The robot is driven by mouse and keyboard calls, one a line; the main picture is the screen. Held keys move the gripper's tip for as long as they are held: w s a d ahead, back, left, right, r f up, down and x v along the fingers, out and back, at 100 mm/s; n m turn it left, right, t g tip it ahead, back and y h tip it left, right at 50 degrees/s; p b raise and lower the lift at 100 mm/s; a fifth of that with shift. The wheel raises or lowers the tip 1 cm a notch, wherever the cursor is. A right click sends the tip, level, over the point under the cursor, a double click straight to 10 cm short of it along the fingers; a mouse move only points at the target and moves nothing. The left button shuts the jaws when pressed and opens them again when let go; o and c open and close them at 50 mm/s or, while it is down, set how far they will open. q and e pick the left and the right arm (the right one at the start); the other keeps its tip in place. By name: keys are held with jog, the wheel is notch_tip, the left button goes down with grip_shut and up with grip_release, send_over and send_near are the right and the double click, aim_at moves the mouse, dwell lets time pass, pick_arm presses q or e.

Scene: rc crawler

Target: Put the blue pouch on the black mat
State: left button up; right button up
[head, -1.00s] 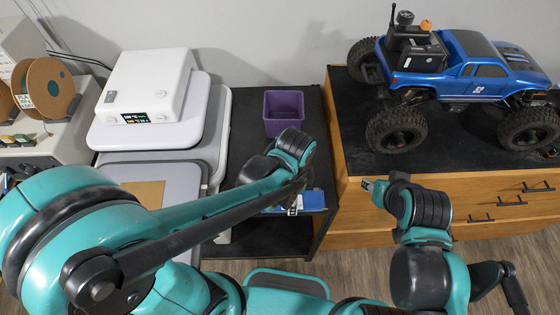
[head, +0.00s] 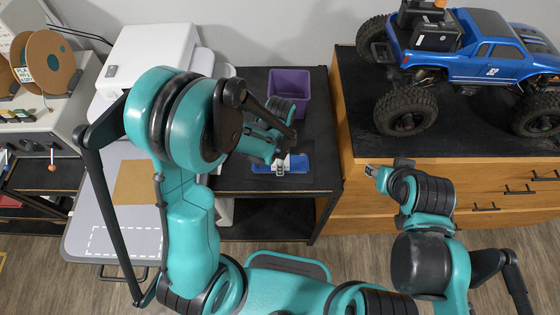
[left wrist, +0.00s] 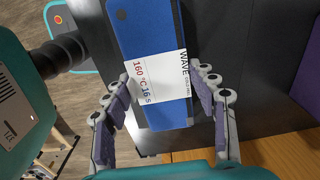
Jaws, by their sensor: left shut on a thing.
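The blue pouch (head: 295,166), with a white label, is at the front of the black-topped stand (head: 237,174). It fills the middle of the left wrist view (left wrist: 163,103), its label reading 160 °C 16 s. My left gripper (left wrist: 160,84) is shut on the pouch, one finger at each side of the label. Whether the pouch rests on the stand or hangs just above it, I cannot tell. A black mat (head: 372,140) covers the top of the wooden cabinet to the right. My right gripper (head: 372,171) is empty in front of the cabinet; its fingers are too small to judge.
A blue toy truck (head: 485,62) stands on the black mat. A purple bin (head: 289,88) sits behind the pouch. A white press (head: 150,55) stands to the left. The wooden cabinet (head: 400,178) has its drawers facing the front. The mat's front left part is bare.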

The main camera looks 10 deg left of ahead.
pick_arm(q)
jog(key=shift+f, duration=0.45)
jog(key=shift+f, duration=0.1)
jog(key=o, duration=1.1)
